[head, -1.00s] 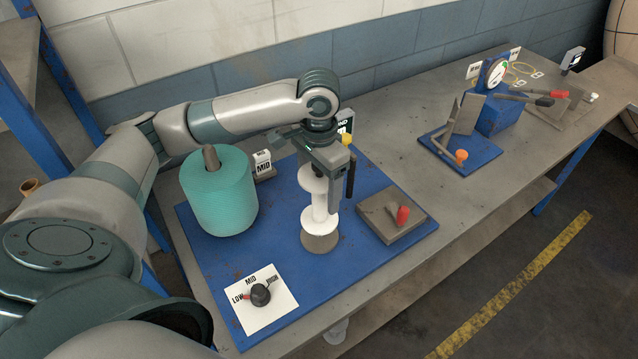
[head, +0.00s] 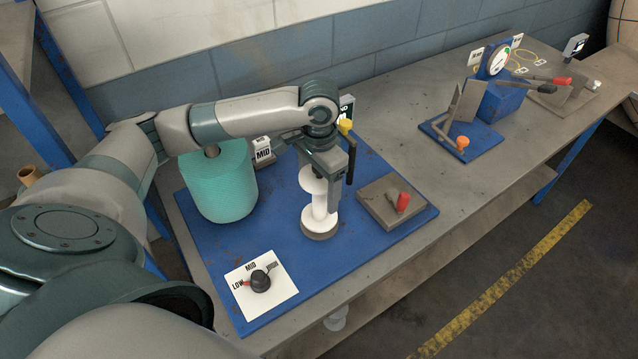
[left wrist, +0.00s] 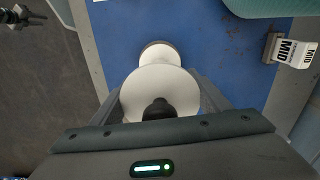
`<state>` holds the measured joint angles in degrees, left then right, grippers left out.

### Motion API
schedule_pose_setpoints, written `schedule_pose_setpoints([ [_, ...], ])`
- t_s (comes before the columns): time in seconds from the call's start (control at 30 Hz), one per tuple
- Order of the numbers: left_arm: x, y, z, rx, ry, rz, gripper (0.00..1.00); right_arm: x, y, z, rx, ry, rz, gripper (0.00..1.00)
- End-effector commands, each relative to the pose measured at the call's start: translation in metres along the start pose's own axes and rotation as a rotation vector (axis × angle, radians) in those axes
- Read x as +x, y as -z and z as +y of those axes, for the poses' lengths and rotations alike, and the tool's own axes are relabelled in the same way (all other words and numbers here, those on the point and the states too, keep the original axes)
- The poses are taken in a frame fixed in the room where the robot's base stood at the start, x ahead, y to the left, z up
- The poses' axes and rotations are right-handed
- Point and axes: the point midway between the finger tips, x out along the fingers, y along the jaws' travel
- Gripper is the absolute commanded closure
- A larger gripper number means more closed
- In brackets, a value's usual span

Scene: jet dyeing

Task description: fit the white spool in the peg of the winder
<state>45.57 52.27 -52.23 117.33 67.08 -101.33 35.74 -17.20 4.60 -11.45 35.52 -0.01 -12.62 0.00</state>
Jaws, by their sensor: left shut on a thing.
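The white spool (head: 313,184) is upright in the head view, its lower flange close above or on the winder's round grey-brown base (head: 320,235). I cannot tell whether they touch. My left gripper (head: 326,176) is shut on the spool from above. In the left wrist view, the spool's wide flange (left wrist: 150,85) lies between the two fingers of my left gripper (left wrist: 160,88). A dark round piece shows at the flange's middle, and I cannot tell if it is the peg's tip. The peg is otherwise hidden.
A red-handled grey block (head: 391,203) is to the right, and a speed dial (head: 261,281) is in front. A yellow-tipped lever (head: 346,127) stands close to my gripper.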

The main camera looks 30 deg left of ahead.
Motion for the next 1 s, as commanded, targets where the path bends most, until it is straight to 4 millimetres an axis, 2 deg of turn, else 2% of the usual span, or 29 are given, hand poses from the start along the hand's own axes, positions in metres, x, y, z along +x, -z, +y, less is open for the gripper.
schedule_pose_setpoints([
  [0.37,0.013,0.0,0.001,0.0,-0.001,-0.001,0.54,0.001,0.0,0.0,0.0,0.0,0.0,0.69],
  [0.93,0.014,0.0,0.0,0.0,0.0,0.0,0.54,0.001,0.0,0.0,0.0,0.0,0.001,0.69],
  [0.97,0.014,0.0,0.0,0.0,0.0,0.0,0.28,0.001,0.0,0.0,0.0,0.0,0.001,0.69],
  [1.0,0.014,0.0,0.0,0.0,0.0,0.0,0.19,0.001,0.0,0.0,0.0,0.0,0.001,0.69],
])
